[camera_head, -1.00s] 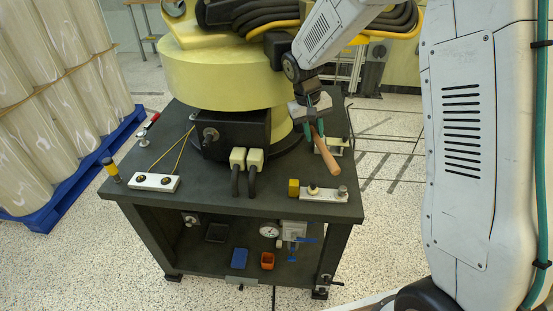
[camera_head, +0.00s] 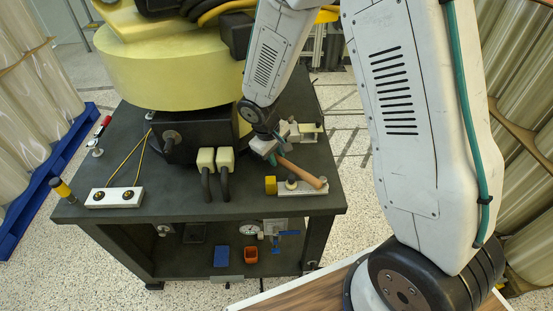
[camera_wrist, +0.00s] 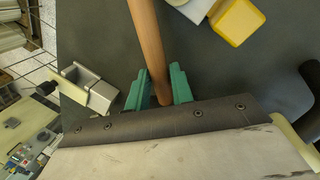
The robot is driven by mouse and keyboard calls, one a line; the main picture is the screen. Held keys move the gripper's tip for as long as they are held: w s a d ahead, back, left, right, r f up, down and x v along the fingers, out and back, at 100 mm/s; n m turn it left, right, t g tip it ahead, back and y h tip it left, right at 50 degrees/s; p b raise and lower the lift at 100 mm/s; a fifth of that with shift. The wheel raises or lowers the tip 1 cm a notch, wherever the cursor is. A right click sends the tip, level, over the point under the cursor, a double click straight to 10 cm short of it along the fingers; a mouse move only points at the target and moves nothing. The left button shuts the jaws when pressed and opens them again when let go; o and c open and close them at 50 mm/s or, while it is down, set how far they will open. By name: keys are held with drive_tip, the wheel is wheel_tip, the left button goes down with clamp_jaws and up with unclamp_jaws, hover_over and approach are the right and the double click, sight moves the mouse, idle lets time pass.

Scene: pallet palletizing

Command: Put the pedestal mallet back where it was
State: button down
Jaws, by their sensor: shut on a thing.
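The mallet's wooden handle (camera_head: 303,172) shows in the head view, slanting down to the right from my gripper (camera_head: 273,157), over the white plate with knobs (camera_head: 312,189) at the pedestal's front right. In the wrist view the handle (camera_wrist: 148,45) runs up from between the green fingers of my gripper (camera_wrist: 162,88), which are shut on it. I cannot make out the mallet's head in either view. Whether the handle touches the plate cannot be told. The dark pedestal top (camera_head: 235,205) lies below.
A yellow block (camera_head: 270,184) sits at the plate's left end; a yellow block also shows in the wrist view (camera_wrist: 238,18). A metal bracket (camera_head: 306,131) stands behind. Two capped connectors (camera_head: 215,160) stand left.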

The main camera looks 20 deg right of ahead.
wheel_tip(320, 180, down, 2)
drive_tip(key=shift+f, duration=0.1)
drive_tip(key=c, duration=1.2)
unclamp_jaws()
